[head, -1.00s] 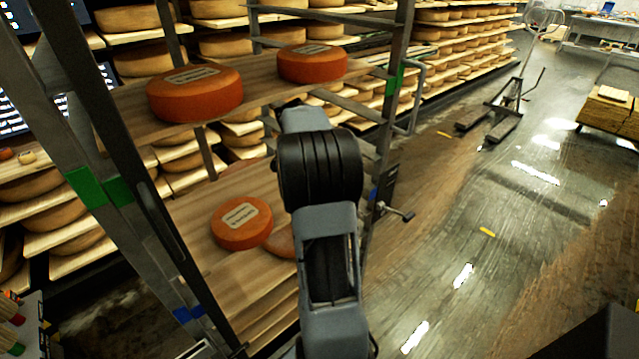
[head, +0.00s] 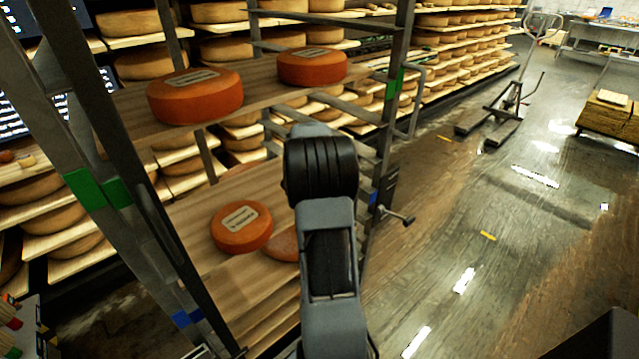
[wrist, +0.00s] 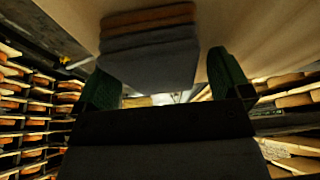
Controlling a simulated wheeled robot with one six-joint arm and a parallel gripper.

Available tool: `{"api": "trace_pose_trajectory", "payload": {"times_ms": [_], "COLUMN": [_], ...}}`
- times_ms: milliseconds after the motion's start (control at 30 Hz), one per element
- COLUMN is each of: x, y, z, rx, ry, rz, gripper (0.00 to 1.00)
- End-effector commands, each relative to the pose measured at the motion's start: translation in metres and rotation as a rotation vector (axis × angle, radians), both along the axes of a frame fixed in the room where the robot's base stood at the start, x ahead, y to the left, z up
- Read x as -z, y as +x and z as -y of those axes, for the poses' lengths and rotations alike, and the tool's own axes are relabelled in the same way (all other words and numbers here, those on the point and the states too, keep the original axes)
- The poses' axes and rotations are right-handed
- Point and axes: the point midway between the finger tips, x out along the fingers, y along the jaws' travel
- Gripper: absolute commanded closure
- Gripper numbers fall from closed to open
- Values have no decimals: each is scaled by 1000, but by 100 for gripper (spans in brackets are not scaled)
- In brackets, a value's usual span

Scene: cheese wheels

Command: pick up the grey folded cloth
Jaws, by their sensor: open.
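The grey folded cloth (wrist: 152,62) shows at the top of the wrist view as a layered stack, grey with brownish-orange layers towards its upper end. It lies against a pale wooden board (wrist: 236,22). My gripper (wrist: 165,88) is open, with one dark green finger to the left of the cloth and one to the right. The cloth appears between or just beyond the fingertips; I cannot tell the exact depth. Nothing is gripped. In the head view my arm hides the gripper, and the cloth does not show.
A metal rack upright (head: 397,90) stands close to the right of my arm. Orange cheese wheels sit on the upper board (head: 130,100) and on the lower board (head: 205,270). A crank handle (head: 398,216) sticks out at the right.

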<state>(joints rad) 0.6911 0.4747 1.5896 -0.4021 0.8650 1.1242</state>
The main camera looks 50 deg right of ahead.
Motion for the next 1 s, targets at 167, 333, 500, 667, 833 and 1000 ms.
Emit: {"api": "trace_pose_trajectory", "payload": {"times_ms": [167,333,500,667,833,1000], "x": [0,1,3,3,3,3], "y": [0,0,0,0,0,0], "z": [0,0,0,0,0,0], "rx": [0,0,0,0,0,-1], "ry": [0,0,0,0,0,0], "rz": [0,0,1,1,1,0], "gripper": [4,4,4,14,30,46]}}
